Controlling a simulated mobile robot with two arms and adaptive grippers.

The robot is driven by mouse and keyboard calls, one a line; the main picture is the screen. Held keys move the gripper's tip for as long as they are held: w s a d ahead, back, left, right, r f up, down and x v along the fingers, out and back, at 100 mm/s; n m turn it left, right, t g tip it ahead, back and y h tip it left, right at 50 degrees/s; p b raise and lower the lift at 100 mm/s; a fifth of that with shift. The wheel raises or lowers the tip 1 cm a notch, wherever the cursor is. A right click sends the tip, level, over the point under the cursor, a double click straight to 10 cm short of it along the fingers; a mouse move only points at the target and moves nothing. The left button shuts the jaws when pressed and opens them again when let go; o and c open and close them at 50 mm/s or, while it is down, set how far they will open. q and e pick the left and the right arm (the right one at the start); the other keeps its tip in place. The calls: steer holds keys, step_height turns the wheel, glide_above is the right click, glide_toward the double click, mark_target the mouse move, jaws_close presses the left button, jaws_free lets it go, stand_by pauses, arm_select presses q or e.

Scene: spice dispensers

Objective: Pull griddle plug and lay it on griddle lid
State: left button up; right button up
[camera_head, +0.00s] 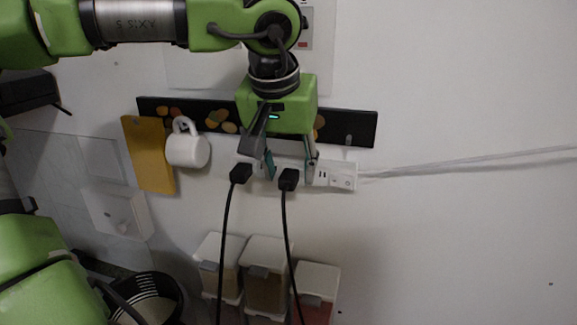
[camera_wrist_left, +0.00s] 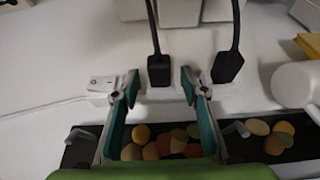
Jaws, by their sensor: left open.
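Two black plugs with black cords sit at the white power strip (camera_head: 340,175) on the wall. My left gripper (camera_head: 289,166) is open, pointing down at the strip. Its fingers are on either side of the right-hand plug (camera_head: 288,180). In the left wrist view this plug (camera_wrist_left: 159,71) lies between the open fingertips (camera_wrist_left: 160,86), with a gap on both sides. The other plug (camera_head: 241,173) is just left of the gripper; it also shows in the left wrist view (camera_wrist_left: 227,67). Which one is the griddle's cannot be told. I cannot make out a griddle lid. My right gripper is not in view.
A dark rack strip (camera_head: 355,128) runs behind the gripper. A white mug (camera_head: 188,148) and yellow board (camera_head: 147,155) hang left of it. Spice dispensers (camera_head: 266,250) stand below, with cords passing in front. The wall at right is clear apart from a white cable (camera_head: 470,163).

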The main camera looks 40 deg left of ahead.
arm_select(q)
steer(key=shift+c, duration=0.3)
jaws_close()
steer(key=shift+s+d, duration=0.1)
steer(key=shift+s, duration=0.05)
steer(key=shift+s+d+r, duration=0.1)
steer(key=shift+s+d, duration=0.2)
steer(key=shift+s, duration=0.3)
steer(key=shift+s+d, duration=0.2)
steer(key=shift+s, duration=0.2)
steer(key=shift+s+d, duration=0.5)
steer(key=shift+s, duration=0.35)
steer(key=shift+s+d, duration=0.45)
steer(key=shift+s, duration=0.4)
